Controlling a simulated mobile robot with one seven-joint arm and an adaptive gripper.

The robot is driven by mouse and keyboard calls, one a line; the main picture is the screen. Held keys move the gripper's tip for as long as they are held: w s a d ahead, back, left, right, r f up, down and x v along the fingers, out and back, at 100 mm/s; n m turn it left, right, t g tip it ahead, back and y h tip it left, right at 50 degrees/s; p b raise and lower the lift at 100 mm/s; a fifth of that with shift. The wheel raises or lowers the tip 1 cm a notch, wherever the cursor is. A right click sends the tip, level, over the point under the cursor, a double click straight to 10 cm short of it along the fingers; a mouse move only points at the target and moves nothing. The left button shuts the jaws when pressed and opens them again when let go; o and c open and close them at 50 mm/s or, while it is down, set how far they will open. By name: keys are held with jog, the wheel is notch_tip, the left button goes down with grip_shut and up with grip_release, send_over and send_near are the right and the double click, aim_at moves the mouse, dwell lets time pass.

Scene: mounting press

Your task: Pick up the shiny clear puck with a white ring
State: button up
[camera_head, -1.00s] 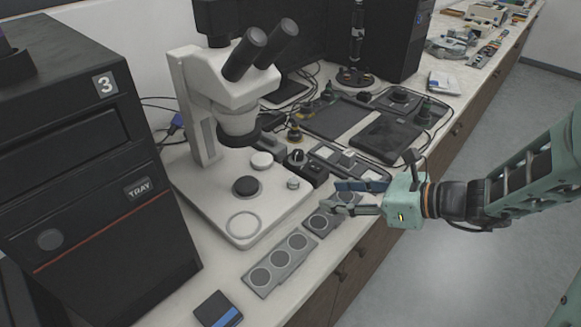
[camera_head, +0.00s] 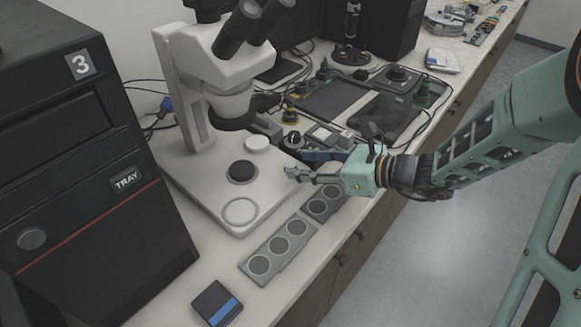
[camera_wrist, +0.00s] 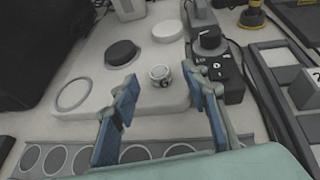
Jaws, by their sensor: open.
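A small shiny puck with a pale ring around its top (camera_wrist: 160,75) sits on the white microscope base (camera_wrist: 60,112). In the wrist view it appears in the gap between my fingertips, with clear space on both sides. My gripper (camera_head: 297,164) is open, its blue-padded fingers spread over the base's right edge; it also shows in the wrist view (camera_wrist: 159,79). In the head view the puck is hard to tell apart from the fingertips. I cannot tell whether the tips are level with the puck or above it.
A black disc (camera_head: 242,172), a white disc (camera_head: 257,144) and a flat ring (camera_head: 240,211) are on the base. The microscope (camera_head: 228,90) rises behind. A black knobbed device (camera_wrist: 210,55) stands close to my right finger. Grey trays with round wells (camera_head: 279,252) lie in front.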

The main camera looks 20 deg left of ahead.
aim_at(290, 166)
jog(key=shift+x, duration=1.45)
jog(key=shift+s+f, duration=0.1)
jog(key=shift+c, duration=0.7)
jog(key=c, duration=0.9)
